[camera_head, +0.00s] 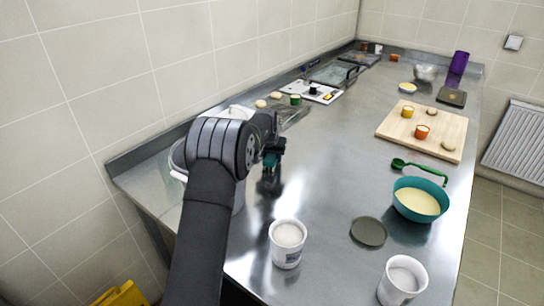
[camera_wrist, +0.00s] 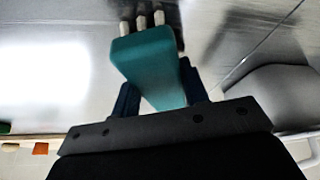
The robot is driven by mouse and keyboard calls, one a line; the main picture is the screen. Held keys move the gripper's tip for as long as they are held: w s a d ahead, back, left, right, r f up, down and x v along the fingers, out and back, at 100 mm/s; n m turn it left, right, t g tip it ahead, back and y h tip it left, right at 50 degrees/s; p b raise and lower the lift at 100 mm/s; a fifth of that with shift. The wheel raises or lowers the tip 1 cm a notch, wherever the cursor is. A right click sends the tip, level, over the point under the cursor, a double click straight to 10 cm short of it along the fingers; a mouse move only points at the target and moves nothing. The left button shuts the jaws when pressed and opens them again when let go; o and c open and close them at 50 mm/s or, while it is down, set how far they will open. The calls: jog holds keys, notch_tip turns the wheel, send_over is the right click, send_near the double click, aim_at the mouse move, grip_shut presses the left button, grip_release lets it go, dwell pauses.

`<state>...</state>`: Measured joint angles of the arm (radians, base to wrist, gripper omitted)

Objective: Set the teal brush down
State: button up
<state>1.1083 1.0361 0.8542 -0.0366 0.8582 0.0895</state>
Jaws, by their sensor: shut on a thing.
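The teal brush (camera_wrist: 150,62) is a teal block with several pale bristle tufts at its far end. It sits between the dark fingers of my gripper (camera_wrist: 158,92), which is shut on it. In the head view, my gripper (camera_head: 272,150) is over the left part of the steel counter (camera_head: 325,165), with a bit of the teal brush (camera_head: 270,160) showing under it. The bristles point toward the counter in the wrist view. I cannot tell whether they touch it.
A large pale pot (camera_head: 238,195) stands beside my arm, partly hidden by it. White cups (camera_head: 287,250) (camera_head: 402,283), a dark disc (camera_head: 368,232), a teal bowl (camera_head: 420,201) and a green spoon (camera_head: 420,170) are nearer the front and right. A wooden board (camera_head: 440,125) lies behind. The counter's middle is clear.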

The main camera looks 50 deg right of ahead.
aim_at(271, 155)
jog(key=shift+f, duration=0.15)
jog(key=o, duration=1)
jog(key=r, duration=0.6)
jog(key=a+r, duration=0.1)
jog(key=r, duration=0.3)
jog(key=shift+s+r, duration=0.1)
jog(key=shift+s, duration=0.15)
